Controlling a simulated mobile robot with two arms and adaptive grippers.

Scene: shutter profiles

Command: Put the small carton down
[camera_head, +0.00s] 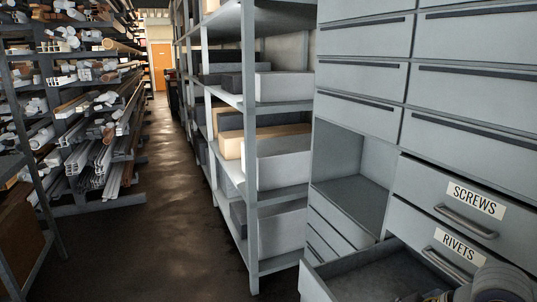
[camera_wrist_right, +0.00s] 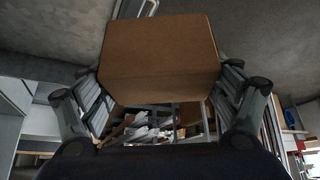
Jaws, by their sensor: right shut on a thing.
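The small carton is a plain brown box (camera_wrist_right: 160,45) in the right wrist view. My right gripper (camera_wrist_right: 160,88) is shut on it, with one finger on each side. The carton is not visible in the head view. There, only a grey part of my right arm shows at the bottom right corner, and the fingers are out of sight. My left gripper is in neither view.
A grey drawer cabinet (camera_head: 360,75) stands at the right, with SCREWS and RIVETS labels and an open compartment (camera_head: 350,195). An open drawer (camera_head: 365,275) juts out below. Shelving with boxes (camera_head: 282,160) stands beside it. The aisle floor (camera_head: 165,190) is clear; profile racks (camera_head: 95,130) line the left.

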